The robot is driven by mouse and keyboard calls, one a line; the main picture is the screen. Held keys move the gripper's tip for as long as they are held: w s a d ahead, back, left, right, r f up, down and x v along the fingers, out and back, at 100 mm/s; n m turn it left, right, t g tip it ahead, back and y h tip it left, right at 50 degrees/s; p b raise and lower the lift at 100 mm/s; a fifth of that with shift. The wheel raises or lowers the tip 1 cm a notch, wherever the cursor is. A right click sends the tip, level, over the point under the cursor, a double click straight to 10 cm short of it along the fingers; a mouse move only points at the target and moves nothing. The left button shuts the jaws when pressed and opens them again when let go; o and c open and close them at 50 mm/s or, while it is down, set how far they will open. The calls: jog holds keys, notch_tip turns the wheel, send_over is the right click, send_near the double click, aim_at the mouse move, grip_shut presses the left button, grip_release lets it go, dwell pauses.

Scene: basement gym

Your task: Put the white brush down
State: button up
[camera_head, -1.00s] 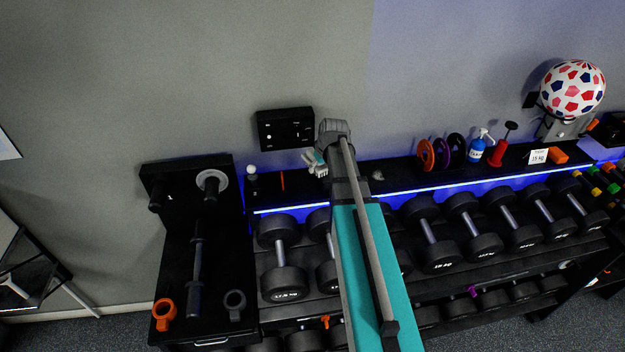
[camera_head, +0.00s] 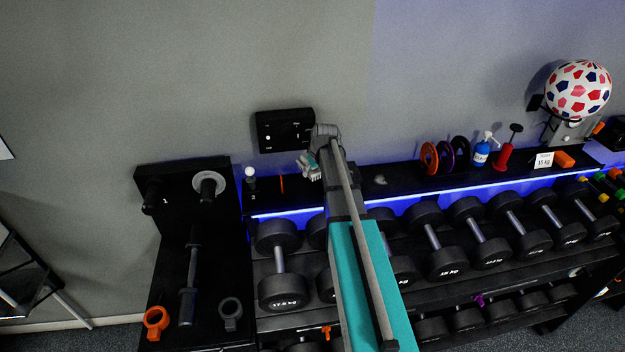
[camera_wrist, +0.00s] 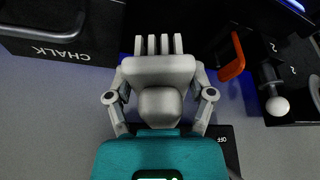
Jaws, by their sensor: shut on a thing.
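The white brush (camera_wrist: 158,70) is between the two fingers of my gripper (camera_wrist: 160,92) in the wrist view, with its bristle tufts at the top of the picture and its rounded knob towards my teal wrist. My gripper is shut on it. In the head view my gripper (camera_head: 311,168) is small, in front of the wall just above the black ledge (camera_head: 345,186) at the back of the dumbbell rack. My arm hides part of the ledge. I cannot tell whether the brush touches the ledge.
A black wall box (camera_head: 285,130) is behind my gripper. Coloured discs (camera_head: 429,158), a blue bottle (camera_head: 481,155) and dumbbells (camera_head: 281,262) stand rightward and below.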

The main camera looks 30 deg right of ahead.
jog(key=shift+b+x, duration=0.85)
jog(key=shift+x, duration=0.15)
jog(key=shift+d+f+b, duration=0.1)
jog(key=shift+f+b, duration=1)
jog(key=shift+b, duration=0.05)
jog(key=shift+f+b, duration=0.6)
jog(key=o, duration=1.2)
jog(key=shift+w, duration=0.1)
jog(key=shift+o, duration=0.2)
jog(key=shift+r, duration=0.25)
